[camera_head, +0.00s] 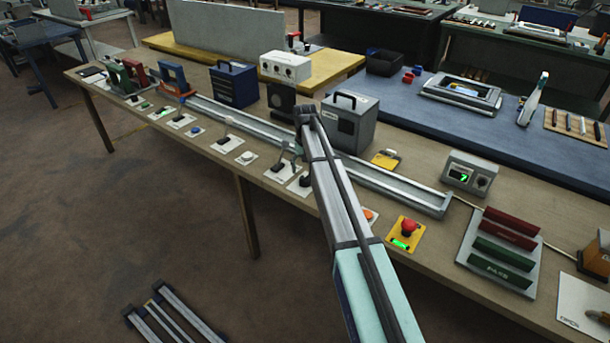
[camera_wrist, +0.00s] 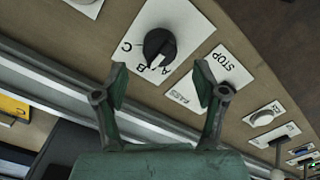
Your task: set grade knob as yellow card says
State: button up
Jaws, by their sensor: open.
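The grade knob (camera_wrist: 158,46) is a black rotary knob on a white plate (camera_wrist: 187,22) marked with the letters A, B and C. In the head view I take it to be the dark knob (camera_head: 305,180) beside my arm. I cannot tell surely which letter it points to. My gripper (camera_wrist: 160,76) is open and empty, its fingertips apart just short of the knob. In the head view my gripper (camera_head: 292,158) hangs over the row of controls. A yellow card (camera_head: 386,160) lies behind the rail; its writing is too small to read.
A white plate marked STOP (camera_wrist: 232,64) with a switch sits next to the knob plate. A metal rail (camera_head: 400,190) runs along the bench behind the controls. A grey case (camera_head: 350,122) stands behind my gripper. A red emergency button (camera_head: 408,228) sits to the right.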

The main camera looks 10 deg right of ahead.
aim_at(305, 176)
jog(key=shift+f+p, duration=0.45)
jog(key=shift+f, duration=2)
jog(key=c, duration=1.2)
